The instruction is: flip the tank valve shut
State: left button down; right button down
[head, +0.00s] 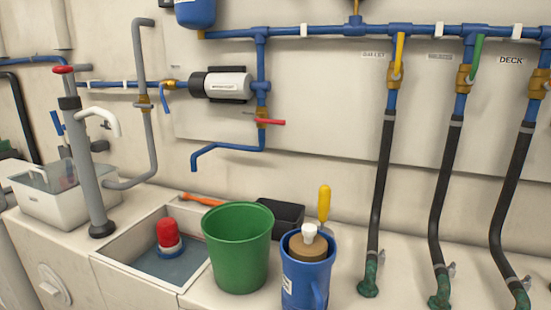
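No valve carries a tank label I can read, so I cannot tell which is the tank valve. On the left blue line, a brass valve (169,86) has a blue lever (164,103) hanging down. Below the pump's outlet, a valve has a red lever (271,122) pointing right, across its vertical pipe. On the right, a yellow lever (399,50) and a green lever (477,52) stand roughly along their vertical pipes. A third brass valve (538,83) is under the DECK label (511,61), near the right edge. Neither gripper is in view.
A white-labelled pump (222,84) is on the wall. The counter holds a sink (135,252) with a red-and-blue object, a green bucket (238,250), a blue jug (306,275) and a white bin (48,198). Black hoses (382,190) hang at right.

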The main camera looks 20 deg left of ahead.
aim_at(161, 85)
jog(key=u, duration=1.15)
